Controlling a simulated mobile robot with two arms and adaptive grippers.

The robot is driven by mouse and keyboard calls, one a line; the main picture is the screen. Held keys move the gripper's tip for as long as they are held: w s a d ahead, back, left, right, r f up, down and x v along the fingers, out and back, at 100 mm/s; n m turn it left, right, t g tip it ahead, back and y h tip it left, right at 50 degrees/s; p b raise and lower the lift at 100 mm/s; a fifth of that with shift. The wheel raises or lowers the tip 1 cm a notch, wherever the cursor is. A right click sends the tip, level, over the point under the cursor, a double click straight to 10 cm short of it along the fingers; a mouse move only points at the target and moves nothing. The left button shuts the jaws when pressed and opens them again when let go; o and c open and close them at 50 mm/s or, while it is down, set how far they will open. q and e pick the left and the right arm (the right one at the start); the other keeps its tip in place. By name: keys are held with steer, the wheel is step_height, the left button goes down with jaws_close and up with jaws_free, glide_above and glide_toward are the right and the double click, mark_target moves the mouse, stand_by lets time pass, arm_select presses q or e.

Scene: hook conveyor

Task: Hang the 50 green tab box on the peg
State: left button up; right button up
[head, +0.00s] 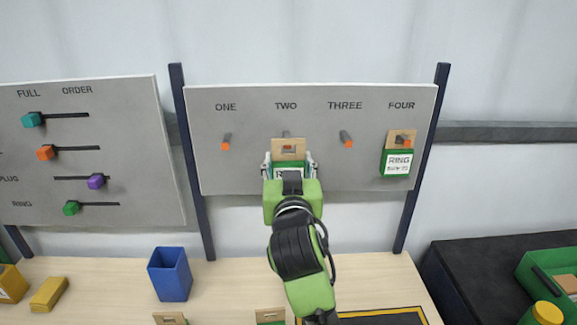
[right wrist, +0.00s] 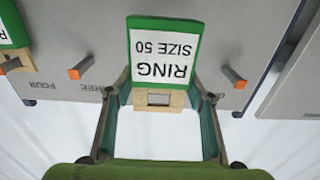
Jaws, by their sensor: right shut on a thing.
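The green tab box (right wrist: 163,54) has a white label reading RING SIZE 50 and a tan tab (right wrist: 157,97) with a slot. My right gripper (head: 289,168) is shut on it, with a finger on each side, in front of the board under TWO. In the head view the box's tab (head: 289,149) stands upright above the fingers. The peg under TWO (head: 286,134) shows just above the tab; its tip is hidden. I cannot tell whether the peg is in the slot. My left gripper is not in view.
Orange-tipped pegs under ONE (head: 226,142) and THREE (head: 347,139) are bare. A green RING box (head: 397,160) hangs under FOUR. A order panel (head: 85,150) stands left. A blue bin (head: 170,274) and a yellow block (head: 49,294) are on the table; a green crate (head: 548,270) is right.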

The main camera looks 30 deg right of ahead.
steer(key=shift+w+d, duration=0.25)
steer(key=shift+w, duration=0.2)
steer(key=shift+w+d, duration=0.1)
steer(key=shift+w, duration=0.15)
steer(key=shift+b+x, duration=0.35)
steer(key=shift+x, duration=1.15)
steer(key=shift+w+d+f, duration=0.15)
steer(key=shift+w+d, duration=0.3)
steer(key=shift+w, duration=0.15)
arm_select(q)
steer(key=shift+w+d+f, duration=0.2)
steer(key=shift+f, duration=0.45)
arm_select(e)
steer(key=shift+w+d+f, duration=0.3)
steer(key=shift+w+f, duration=0.1)
steer(key=shift+w, duration=0.15)
steer(key=o, duration=1.3)
